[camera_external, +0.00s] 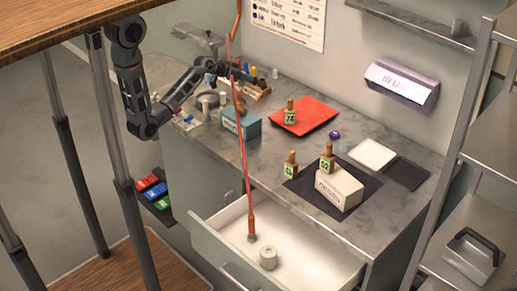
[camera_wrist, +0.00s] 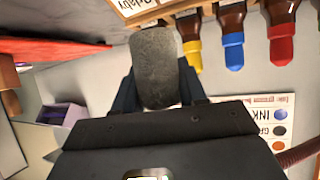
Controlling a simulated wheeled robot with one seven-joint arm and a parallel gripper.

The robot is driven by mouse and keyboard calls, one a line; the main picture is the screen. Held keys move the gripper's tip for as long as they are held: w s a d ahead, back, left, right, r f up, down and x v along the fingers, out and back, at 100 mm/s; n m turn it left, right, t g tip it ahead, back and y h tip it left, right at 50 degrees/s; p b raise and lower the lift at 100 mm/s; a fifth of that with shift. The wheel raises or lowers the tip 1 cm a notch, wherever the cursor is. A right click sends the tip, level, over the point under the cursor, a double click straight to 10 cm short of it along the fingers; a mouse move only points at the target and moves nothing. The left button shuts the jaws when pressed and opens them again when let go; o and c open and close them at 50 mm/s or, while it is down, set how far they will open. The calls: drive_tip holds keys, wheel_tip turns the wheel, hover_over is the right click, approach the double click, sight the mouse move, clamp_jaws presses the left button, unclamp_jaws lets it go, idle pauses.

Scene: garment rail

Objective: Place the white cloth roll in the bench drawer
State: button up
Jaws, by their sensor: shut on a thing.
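A small white roll (camera_external: 268,258) with a round hole in its top stands in the open bench drawer (camera_external: 318,259). My gripper (camera_external: 224,70) is above the far left of the bench, close to the bottle rack and well away from the drawer. In the wrist view my gripper (camera_wrist: 155,98) is shut on a grey, speckled, rounded piece (camera_wrist: 155,66). I cannot tell what this piece is. In the external view it is too small to make out.
A thin red cord with a red handle (camera_external: 251,228) hangs down into the drawer. The wooden bottle rack (camera_external: 257,90), blue-grey box (camera_external: 241,125), red tray (camera_external: 303,116) and a dark mat (camera_external: 305,189) with a white block and bottles occupy the bench.

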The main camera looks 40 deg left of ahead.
drive_tip(key=shift+s+a+f, duration=0.1)
drive_tip(key=shift+a+f, duration=0.2)
drive_tip(key=shift+a, duration=0.25)
drive_tip(key=shift+a+f, duration=0.3)
drive_tip(key=shift+a, duration=0.2)
wheel_tip(320, 180, up, 11)
drive_tip(key=s+d+m+g+h+b, duration=0.1)
drive_tip(key=s+d+m+h+b, duration=0.1)
drive_tip(key=d, duration=1.3)
drive_tip(key=s+d+m+g+h+b, duration=0.1)
drive_tip(key=s+d+m+h+b, duration=0.1)
drive_tip(key=d, duration=1.2)
drive_tip(key=s+d+m+g+h+b, duration=0.1)
drive_tip(key=s+d, duration=0.6)
drive_tip(key=d, duration=0.3)
drive_tip(key=s+d+m+g+h+b, duration=0.1)
drive_tip(key=s+d+m+b, duration=0.1)
drive_tip(key=s+d, duration=0.65)
drive_tip(key=w+a+f, duration=0.1)
drive_tip(key=w+f, duration=0.2)
drive_tip(key=f, duration=0.1)
drive_tip(key=w+a+f, duration=0.1)
drive_tip(key=w+f, duration=0.2)
drive_tip(key=f, duration=0.1)
drive_tip(key=w+a+f, duration=0.2)
drive_tip(key=w+f, duration=0.2)
drive_tip(key=shift+w+a+p, duration=0.1)
drive_tip(key=shift+p, duration=0.2)
drive_tip(key=shift+f, duration=2)
